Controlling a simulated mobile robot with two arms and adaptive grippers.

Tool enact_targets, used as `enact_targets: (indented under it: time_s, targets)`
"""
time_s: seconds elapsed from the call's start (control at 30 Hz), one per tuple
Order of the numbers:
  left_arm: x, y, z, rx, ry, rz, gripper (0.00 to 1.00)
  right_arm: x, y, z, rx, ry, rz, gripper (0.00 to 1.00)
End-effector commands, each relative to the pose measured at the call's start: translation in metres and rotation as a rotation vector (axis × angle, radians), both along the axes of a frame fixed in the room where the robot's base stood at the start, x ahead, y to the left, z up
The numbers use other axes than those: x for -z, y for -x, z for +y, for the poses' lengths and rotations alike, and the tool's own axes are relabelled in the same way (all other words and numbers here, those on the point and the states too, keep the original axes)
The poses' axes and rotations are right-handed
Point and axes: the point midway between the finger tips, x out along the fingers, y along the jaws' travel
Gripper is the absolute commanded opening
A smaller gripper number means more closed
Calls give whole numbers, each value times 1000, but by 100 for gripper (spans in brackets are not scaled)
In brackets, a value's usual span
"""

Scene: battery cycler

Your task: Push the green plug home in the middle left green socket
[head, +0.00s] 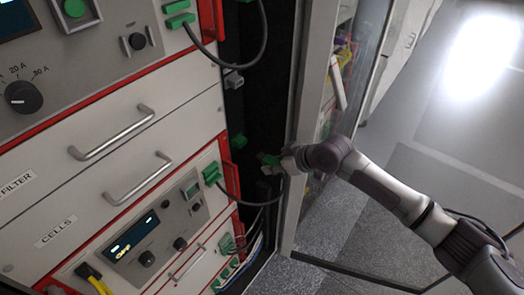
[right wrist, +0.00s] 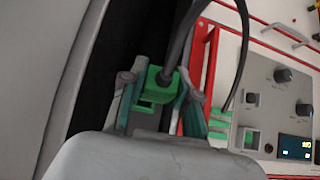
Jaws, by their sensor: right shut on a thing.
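My right gripper (head: 272,163) is shut on a green plug (right wrist: 156,86), with one finger on each side of it. A black cable runs up out of the plug in the right wrist view. In the head view the plug (head: 266,158) shows small in front of the dark gap right of the cabinet face, apart from the panels. Green connectors (head: 211,173) sit at the right edge of the CELLS unit, one with a black cable. They also show beside the right finger (right wrist: 220,124). I cannot tell which is the middle left socket. My left gripper is not in view.
The CELLS panel (head: 140,238) has knobs and a lit display. Metal drawer handles (head: 112,132) and red frame edges stick out. Another green connector (head: 238,141) sits in the dark gap. A glass door frame (head: 300,120) stands close by my right gripper. Loose cables hang below.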

Motion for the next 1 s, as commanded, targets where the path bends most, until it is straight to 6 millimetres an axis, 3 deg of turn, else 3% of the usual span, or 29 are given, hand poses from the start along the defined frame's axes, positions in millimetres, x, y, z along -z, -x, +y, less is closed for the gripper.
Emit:
enact_targets:
  time_s: [0.03, 0.2, 1.0]
  targets:
    - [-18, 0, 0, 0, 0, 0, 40, -16, 1, -3, 1, 34, 21, 11]
    - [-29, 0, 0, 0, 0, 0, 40, -19, 6, -11, 8, 113, 77, 11]
    - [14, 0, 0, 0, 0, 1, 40, -16, -27, 34, 8, 122, 81, 11]
